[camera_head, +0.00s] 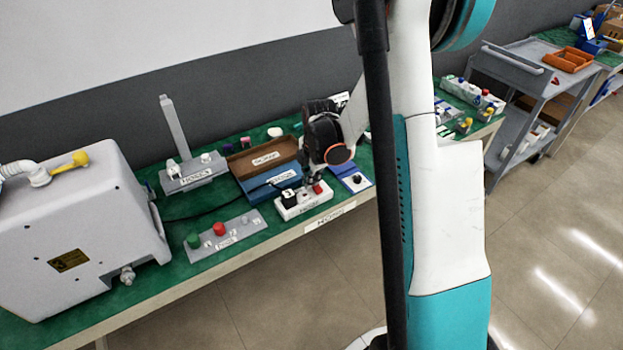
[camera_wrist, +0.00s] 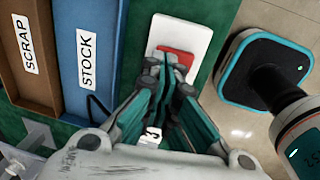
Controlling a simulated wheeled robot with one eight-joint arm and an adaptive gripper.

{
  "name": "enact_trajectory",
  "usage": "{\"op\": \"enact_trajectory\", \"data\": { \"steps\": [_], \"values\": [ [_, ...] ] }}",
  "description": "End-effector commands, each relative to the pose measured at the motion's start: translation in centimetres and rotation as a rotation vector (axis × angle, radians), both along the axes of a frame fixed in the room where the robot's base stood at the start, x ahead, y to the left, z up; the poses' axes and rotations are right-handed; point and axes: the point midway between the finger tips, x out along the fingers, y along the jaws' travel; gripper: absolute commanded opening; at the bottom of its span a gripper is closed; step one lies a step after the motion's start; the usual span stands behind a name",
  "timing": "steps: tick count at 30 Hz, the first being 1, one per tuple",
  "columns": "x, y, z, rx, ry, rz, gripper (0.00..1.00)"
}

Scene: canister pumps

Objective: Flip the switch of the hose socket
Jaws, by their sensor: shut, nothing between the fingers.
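A blue STOCK tray (camera_wrist: 72,105) and brown SCRAP tray (camera_wrist: 25,85) lie beside the socket. A grey button panel (camera_head: 240,224) is to its left, a blue pad (camera_head: 358,187) to its right. A large grey machine (camera_head: 75,235) stands at far left.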

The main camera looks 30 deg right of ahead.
Motion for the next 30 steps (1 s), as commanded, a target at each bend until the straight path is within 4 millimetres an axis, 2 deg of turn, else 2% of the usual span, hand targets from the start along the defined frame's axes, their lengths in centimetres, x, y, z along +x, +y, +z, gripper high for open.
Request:
{"op": "enact_trajectory", "data": {
  "steps": [7, 19, 30],
  "values": [
    [0.8, 0.1, -1.2, -0.004, 0.104, 0.001, 0.0],
    [1.3, 0.1, -1.4, -0.002, 0.096, 0.001, 0.0],
    [-0.1, 0.1, -1.3, -0.001, 0.099, 0.0, 0.0]
  ]
}}
